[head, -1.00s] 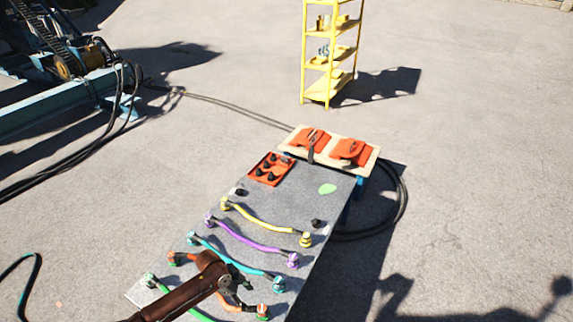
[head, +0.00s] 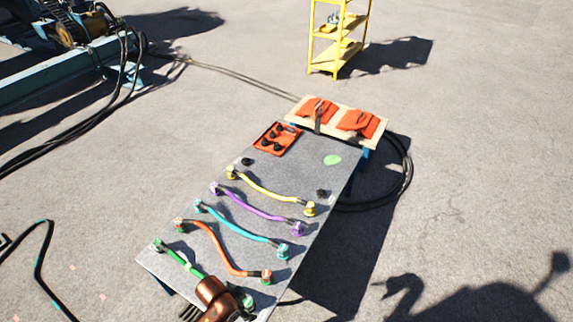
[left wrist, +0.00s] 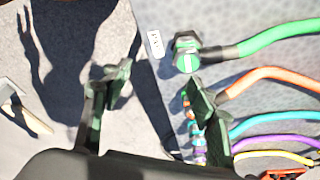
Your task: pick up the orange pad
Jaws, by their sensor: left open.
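Two orange pads lie on a pale wooden board (head: 345,109) at the far end of the grey table. My left gripper (head: 217,298) is at the near end of the table, by the green cable (head: 187,262), far from both pads. In the left wrist view its fingers (left wrist: 157,92) are spread apart with nothing between them, over the table's edge. My right gripper is not in view.
Orange, cyan, purple and yellow cables (head: 265,188) lie across the table (head: 300,165). A red tray (head: 290,146) with several black parts sits before the board. A yellow shelf (head: 338,42) stands beyond. A black hose (head: 404,190) loops on the ground at right.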

